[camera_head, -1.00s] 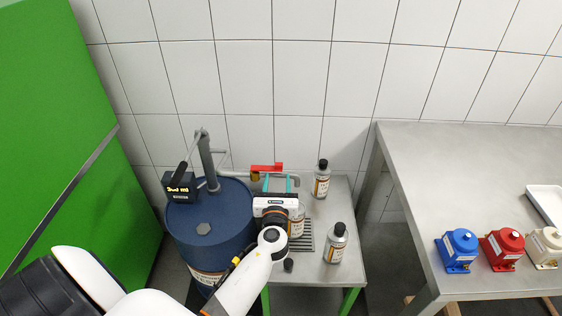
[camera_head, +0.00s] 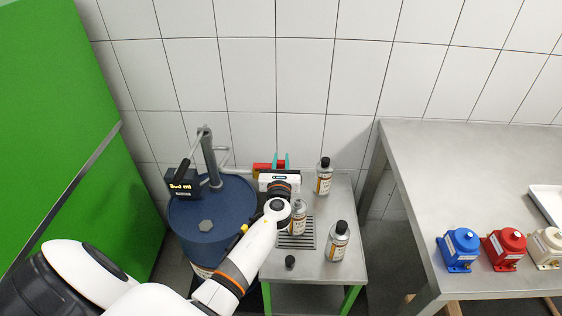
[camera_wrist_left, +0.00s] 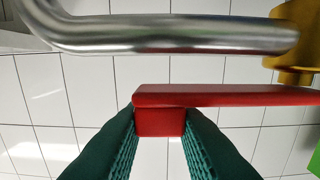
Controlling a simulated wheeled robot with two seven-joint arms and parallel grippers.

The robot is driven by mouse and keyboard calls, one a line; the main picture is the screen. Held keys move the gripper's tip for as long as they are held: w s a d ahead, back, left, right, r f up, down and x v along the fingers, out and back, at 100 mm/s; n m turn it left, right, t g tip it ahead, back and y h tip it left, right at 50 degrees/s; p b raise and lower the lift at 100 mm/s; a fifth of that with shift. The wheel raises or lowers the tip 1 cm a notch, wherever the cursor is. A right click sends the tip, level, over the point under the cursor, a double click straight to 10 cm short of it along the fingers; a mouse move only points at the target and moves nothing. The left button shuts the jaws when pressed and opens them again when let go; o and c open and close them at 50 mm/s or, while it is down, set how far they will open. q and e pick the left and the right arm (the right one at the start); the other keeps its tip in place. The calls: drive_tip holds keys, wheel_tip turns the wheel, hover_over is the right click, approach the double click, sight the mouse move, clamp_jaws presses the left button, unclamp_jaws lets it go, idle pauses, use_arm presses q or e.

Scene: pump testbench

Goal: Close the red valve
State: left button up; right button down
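The red valve (camera_head: 262,168) sits on the grey outlet pipe behind the blue drum and small table. Its red lever shows large in the left wrist view (camera_wrist_left: 225,95), running roughly parallel to the metal pipe (camera_wrist_left: 180,35), with the brass valve body (camera_wrist_left: 297,40) at the right. My left gripper (camera_head: 281,160) is at the lever's free end. Its two teal fingers (camera_wrist_left: 160,122) lie against both sides of the red end and appear shut on it. The gripper body hides part of the lever and pipe in the head view. My right gripper is not in view.
A bottle (camera_head: 298,218) stands on the table's grate below the gripper; two more bottles (camera_head: 324,176) (camera_head: 338,242) stand to the right. A tiled wall is close behind.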

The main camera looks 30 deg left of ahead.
use_arm(q)
clamp_jaws()
drive_tip(key=shift+h, duration=0.3)
drive_tip(key=shift+s+d+m+t+h, duration=0.15)
drive_tip(key=shift+s+m+t+h, duration=0.25)
drive_tip(key=shift+m+h, duration=0.25)
drive_tip(key=shift+s+d+m+t+h, duration=0.1)
drive_tip(key=shift+s+m+t+h, duration=0.2)
drive_tip(key=shift+m+t+h, duration=0.35)
drive_tip(key=h, duration=0.1)
drive_tip(key=s+m+h, duration=0.1)
drive_tip(key=shift+d+f+m+h+b, duration=0.1)
drive_tip(key=shift+f+m+h+b, duration=0.05)
drive_tip(key=shift+m+h+b, duration=0.2)
drive_tip(key=s+m+g+h+b, duration=0.1)
drive_tip(key=s+m+h+b, duration=0.1)
drive_tip(key=b, duration=0.4)
drive_tip(key=s+m+g+h+b, duration=0.1)
drive_tip(key=m+h+b, duration=0.3)
drive_tip(key=h+b, duration=0.3)
drive_tip(key=s+a+m+g+h+b, duration=0.1)
drive_tip(key=s+m+h+b, duration=0.1)
drive_tip(key=h+b, duration=0.3)
drive_tip(key=shift+s+m+h+b, duration=0.3)
drive_tip(key=shift+m+b, duration=0.45)
drive_tip(key=shift+b, duration=0.4)
